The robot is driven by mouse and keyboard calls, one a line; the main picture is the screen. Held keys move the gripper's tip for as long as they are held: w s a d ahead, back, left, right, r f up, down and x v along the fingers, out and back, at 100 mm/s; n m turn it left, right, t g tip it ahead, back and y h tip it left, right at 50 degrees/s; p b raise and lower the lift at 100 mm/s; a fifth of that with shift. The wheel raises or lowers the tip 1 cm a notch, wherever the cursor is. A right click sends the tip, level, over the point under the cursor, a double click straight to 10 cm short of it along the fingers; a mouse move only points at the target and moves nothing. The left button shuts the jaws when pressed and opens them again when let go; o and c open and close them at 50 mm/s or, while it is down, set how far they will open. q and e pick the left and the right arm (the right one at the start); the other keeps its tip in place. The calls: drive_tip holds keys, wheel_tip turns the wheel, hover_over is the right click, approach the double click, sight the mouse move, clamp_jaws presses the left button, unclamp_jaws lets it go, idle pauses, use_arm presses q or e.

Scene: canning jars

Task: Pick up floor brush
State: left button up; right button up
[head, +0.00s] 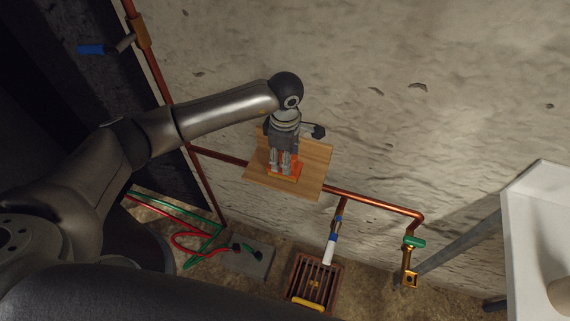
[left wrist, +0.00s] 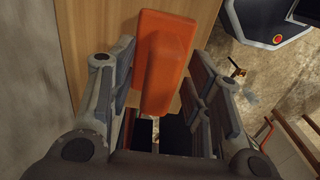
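An orange brush-like block with a raised grip along its middle, which I take as the floor brush (left wrist: 167,62), lies on a wooden board (left wrist: 88,25). In the head view only parts of the orange brush (head: 286,176) show below my fingers, on the board (head: 312,160) by the wall. My left gripper (head: 281,165) is over it, pointing down. In the left wrist view the left gripper's fingers (left wrist: 160,95) stand apart, one on each side of the orange piece. I cannot tell whether they touch it. Bristles are not visible. My right gripper is not in view.
A copper pipe (head: 375,202) runs along the wall, with a green-handled valve (head: 413,242). A rusty floor grate (head: 314,281), a grey block (head: 250,262) and red and green cables (head: 183,240) are below. A white-topped table (head: 535,200) stands at right.

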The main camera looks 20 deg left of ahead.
use_arm(q)
clamp_jaws()
drive_tip(key=shift+r, duration=0.15)
drive_tip(key=shift+r, duration=0.25)
wheel_tip(320, 180, up, 2)
drive_tip(key=shift+w+r+b, duration=0.1)
drive_tip(key=shift+b, duration=0.85)
drive_tip(key=s+a+r+b, duration=0.3)
drive_tip(key=s+r, duration=0.7)
drive_tip(key=s, duration=0.4)
